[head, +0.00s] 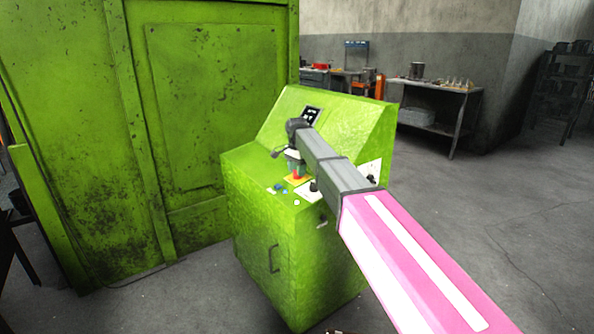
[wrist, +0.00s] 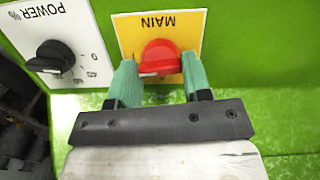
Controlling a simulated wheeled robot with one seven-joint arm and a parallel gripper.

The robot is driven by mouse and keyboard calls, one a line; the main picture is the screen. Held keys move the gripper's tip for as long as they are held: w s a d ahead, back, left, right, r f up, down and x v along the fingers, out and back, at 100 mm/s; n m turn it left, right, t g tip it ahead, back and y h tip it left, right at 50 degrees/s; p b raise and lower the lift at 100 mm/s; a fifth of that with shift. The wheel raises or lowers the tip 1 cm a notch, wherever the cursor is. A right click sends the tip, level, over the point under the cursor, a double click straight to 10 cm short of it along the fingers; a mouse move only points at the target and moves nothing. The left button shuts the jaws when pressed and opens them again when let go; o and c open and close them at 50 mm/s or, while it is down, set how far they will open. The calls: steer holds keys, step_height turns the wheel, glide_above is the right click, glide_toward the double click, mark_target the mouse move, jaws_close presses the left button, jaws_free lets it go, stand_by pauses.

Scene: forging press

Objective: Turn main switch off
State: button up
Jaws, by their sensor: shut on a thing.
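The main switch is a red rotary knob (wrist: 161,56) on a yellow plate (wrist: 126,28) marked MAIN, which appears upside down in the wrist view. A small white mark shows at the knob's lower left edge in that view. My gripper (wrist: 157,62) has its two green fingers on either side of the knob and is shut on it.
A black POWER % knob (wrist: 55,57) on a white plate sits close to the left in the wrist view. Small buttons (head: 280,189) are near the switch. A large green cabinet (head: 200,100) stands at the left. Open floor (head: 480,220) lies to the right.

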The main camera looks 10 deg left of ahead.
steer(key=n, duration=0.4)
steer(key=shift+a+h, duration=0.1)
steer(key=shift+h, duration=0.2)
steer(key=n, duration=0.4)
steer(key=shift+n+h, duration=0.4)
steer(key=n, duration=0.4)
steer(key=shift+h, duration=0.3)
steer(key=shift+a+n, duration=0.1)
steer(key=shift+n, duration=1.7)
steer(key=o, duration=0.9)
